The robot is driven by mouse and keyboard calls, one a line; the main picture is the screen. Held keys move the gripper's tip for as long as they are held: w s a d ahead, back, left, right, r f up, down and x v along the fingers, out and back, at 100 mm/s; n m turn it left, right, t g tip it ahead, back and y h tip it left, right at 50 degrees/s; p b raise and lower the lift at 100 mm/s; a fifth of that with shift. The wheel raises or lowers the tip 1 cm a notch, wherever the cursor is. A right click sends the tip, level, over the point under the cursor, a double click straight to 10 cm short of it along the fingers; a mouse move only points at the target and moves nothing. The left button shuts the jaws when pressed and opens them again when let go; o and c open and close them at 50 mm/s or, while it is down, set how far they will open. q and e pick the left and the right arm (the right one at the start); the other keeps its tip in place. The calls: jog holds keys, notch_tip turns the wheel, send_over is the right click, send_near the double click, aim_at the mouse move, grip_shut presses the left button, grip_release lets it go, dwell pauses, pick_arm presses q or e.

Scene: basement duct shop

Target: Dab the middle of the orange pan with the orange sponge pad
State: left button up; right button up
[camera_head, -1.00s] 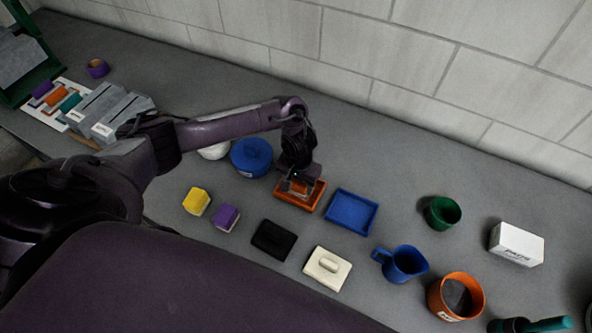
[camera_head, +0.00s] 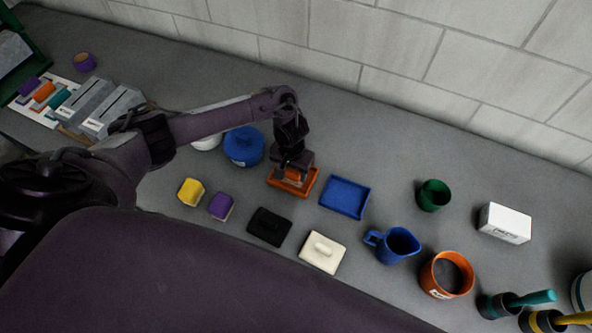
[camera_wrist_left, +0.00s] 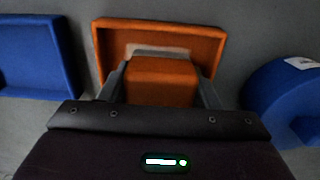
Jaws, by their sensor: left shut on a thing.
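The orange pan (camera_head: 309,190) is a shallow tray on the grey bench, left of the blue pan. It also shows in the left wrist view (camera_wrist_left: 158,27). My left gripper (camera_head: 291,174) is shut on the orange sponge pad (camera_wrist_left: 160,82), whose pale face shows at its far edge. The pad is over the pan, between the two fingers. Whether its underside touches the pan floor cannot be told. My arm and gripper hide part of the pan in the head view. My right gripper is not in view.
A blue pan (camera_head: 345,197) lies close on the right, and a blue lidded pot (camera_head: 244,147) on the left. Yellow (camera_head: 190,192) and purple (camera_head: 221,206) pads, a black block (camera_head: 269,227) and a cream block (camera_head: 322,252) lie in front. A blue jug (camera_head: 397,246) stands further right.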

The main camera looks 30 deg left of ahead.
pick_arm(q)
jog(key=shift+s+a+f, duration=0.15)
jog(key=shift+a, duration=0.5)
jog(key=shift+d, duration=0.1)
jog(key=shift+d, duration=0.75)
jog(key=shift+r, duration=0.2)
jog(key=shift+w+r, duration=0.15)
jog(key=shift+r, duration=1.55)
jog(key=shift+w+r, duration=0.15)
jog(key=shift+r, duration=1.5)
jog(key=shift+s+r, duration=0.15)
jog(key=shift+r, duration=0.45)
